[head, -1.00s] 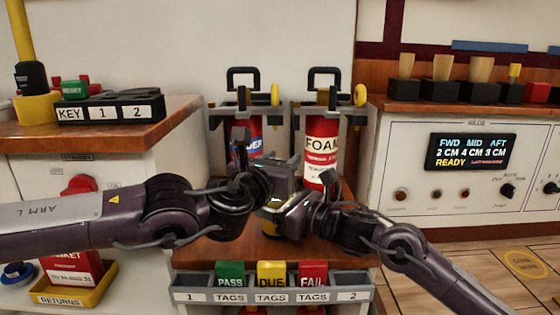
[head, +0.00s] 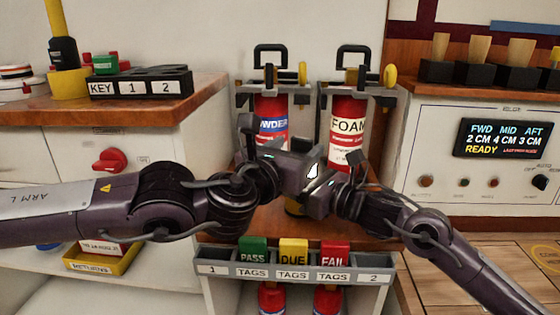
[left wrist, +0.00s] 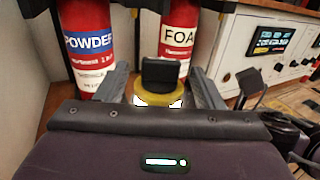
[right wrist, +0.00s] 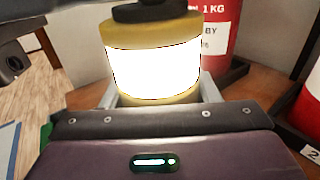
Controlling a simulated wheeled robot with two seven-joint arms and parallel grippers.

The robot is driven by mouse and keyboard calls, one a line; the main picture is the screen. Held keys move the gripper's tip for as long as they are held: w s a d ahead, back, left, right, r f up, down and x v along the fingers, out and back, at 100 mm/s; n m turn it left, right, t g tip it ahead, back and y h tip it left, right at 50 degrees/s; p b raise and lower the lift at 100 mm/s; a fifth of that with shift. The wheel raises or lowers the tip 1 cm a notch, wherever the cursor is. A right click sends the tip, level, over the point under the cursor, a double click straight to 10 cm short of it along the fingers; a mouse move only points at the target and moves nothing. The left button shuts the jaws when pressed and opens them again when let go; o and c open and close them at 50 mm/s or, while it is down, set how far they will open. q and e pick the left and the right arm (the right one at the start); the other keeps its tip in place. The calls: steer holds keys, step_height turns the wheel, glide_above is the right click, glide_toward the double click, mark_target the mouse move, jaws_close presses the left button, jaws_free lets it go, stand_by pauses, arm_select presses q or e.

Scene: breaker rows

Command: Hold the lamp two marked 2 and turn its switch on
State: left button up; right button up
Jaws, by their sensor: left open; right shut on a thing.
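A yellow lamp with a bright white band and a black top (right wrist: 153,70) stands between the jaws of my right gripper (right wrist: 160,92), which is shut on it. In the left wrist view the lamp's black top (left wrist: 160,72) sits between the spread fingers of my left gripper (left wrist: 160,84), which is open. I cannot tell if its fingers touch the lamp. The mark 2 cannot be seen.
Red POWDER (head: 271,118) and FOAM (head: 347,125) extinguishers stand close behind. The TAGS rack (head: 291,270) is in front. The key holder (head: 140,84) is on the left counter, and the BILGE panel (head: 470,150) is at the right.

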steer(key=shift+r, duration=0.15)
arm_select(q)
steer(key=v, duration=0.7)
arm_select(e)
steer(key=o, duration=1.5)
steer(key=shift+o, duration=0.2)
